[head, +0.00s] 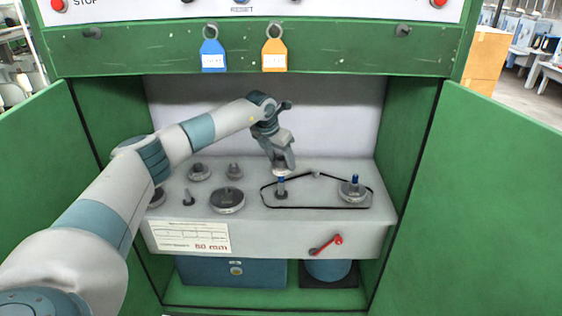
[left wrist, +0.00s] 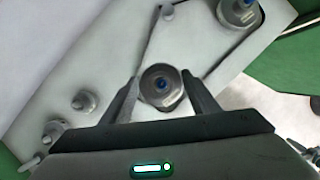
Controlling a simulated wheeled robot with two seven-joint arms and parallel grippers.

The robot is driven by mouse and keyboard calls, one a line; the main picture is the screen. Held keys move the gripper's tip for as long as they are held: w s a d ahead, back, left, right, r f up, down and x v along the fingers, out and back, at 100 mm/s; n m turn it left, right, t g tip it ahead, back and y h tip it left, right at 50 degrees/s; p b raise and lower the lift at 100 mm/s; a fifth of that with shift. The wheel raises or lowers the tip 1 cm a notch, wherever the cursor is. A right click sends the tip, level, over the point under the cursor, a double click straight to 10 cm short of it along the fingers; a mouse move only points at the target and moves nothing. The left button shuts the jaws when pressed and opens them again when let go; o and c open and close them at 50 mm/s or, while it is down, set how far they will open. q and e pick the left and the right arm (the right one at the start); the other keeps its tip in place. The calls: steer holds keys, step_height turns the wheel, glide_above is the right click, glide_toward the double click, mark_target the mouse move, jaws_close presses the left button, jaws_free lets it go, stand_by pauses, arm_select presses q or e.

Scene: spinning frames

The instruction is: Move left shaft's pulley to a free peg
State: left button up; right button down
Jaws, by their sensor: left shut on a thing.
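My left gripper (head: 283,168) is shut on a small grey pulley (left wrist: 160,90), which sits between the fingers in the left wrist view. A blue tip shows in its bore. In the head view it is just above the left shaft (head: 281,190), whose blue top shows below the fingers. The right shaft has a pulley (head: 355,191). A black belt (head: 315,208) loops loosely around both shafts. At the left of the deck, a thin peg (head: 188,198) looks bare. Other pegs carry a large dark pulley (head: 228,200) and a smaller pulley (head: 200,172). My right gripper is out of view.
Green cabinet doors (head: 500,190) stand open on both sides. A red-handled lever (head: 327,244) and a label (head: 192,236) reading "50 mm" or "60 mm" are on the front panel. A blue tag (head: 213,55) and an orange tag (head: 274,54) hang from the top beam.

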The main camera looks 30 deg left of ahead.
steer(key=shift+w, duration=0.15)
arm_select(q)
steer(key=shift+d, duration=0.25)
steer(key=s+d+f+m+g+h, duration=0.1)
steer(key=s+d+m+g+h, duration=0.1)
steer(key=s+d+m, duration=0.7)
steer(key=s+d+m+g+h, duration=0.2)
steer(key=s+d+m, duration=0.2)
steer(key=d+m, duration=0.45)
steer(key=s+d+r+m+g+y, duration=0.1)
steer(key=s+d+m, duration=0.3)
steer(key=s+m, duration=0.4)
steer(key=s+d+r+m+g+y, duration=0.1)
steer(key=s+d+m+g+y, duration=0.2)
steer(key=s+m, duration=0.6)
steer(key=s+d+g, duration=0.1)
steer(key=s+d, duration=0.1)
steer(key=s, duration=0.1)
steer(key=shift+d, duration=0.2)
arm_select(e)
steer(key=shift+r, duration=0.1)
